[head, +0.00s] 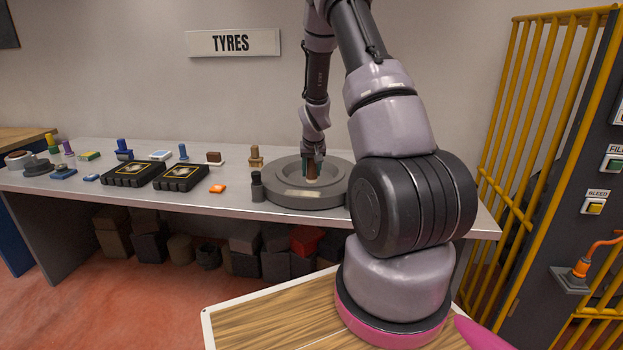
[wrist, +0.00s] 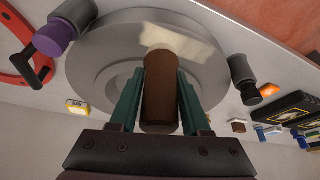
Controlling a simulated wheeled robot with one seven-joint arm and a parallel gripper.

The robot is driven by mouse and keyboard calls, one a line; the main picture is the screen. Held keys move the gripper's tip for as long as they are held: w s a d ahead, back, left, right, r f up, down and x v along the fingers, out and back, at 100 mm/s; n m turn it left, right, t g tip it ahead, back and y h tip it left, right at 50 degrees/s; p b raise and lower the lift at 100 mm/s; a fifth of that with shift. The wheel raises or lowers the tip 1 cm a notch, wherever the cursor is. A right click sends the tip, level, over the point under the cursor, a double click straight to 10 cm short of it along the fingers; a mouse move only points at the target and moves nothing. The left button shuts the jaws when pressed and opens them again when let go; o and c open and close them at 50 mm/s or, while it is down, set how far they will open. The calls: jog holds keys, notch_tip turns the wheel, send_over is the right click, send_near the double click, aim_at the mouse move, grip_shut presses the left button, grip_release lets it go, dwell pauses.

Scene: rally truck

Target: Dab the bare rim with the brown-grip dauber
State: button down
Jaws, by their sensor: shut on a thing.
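The grey round rim (head: 280,196) lies flat on the bench; it fills much of the wrist view (wrist: 95,65). My gripper (head: 313,160) points down over the rim's inner part. In the wrist view my gripper (wrist: 158,100) has its green fingers shut on the brown grip of the dauber (wrist: 160,95). The dauber also shows between the fingers in the head view (head: 312,172). A pale cream patch (wrist: 195,45) shows at the dauber's far end, over the rim's face. I cannot tell whether the dauber's tip touches the rim.
A dark bottle (head: 257,187) stands close left of the rim, and a tan-handled stamp-like tool (head: 255,156) behind it. A yellow cage (head: 520,130) stands at right.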

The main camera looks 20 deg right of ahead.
jog(key=shift+r, duration=0.9)
dwell(0.3)
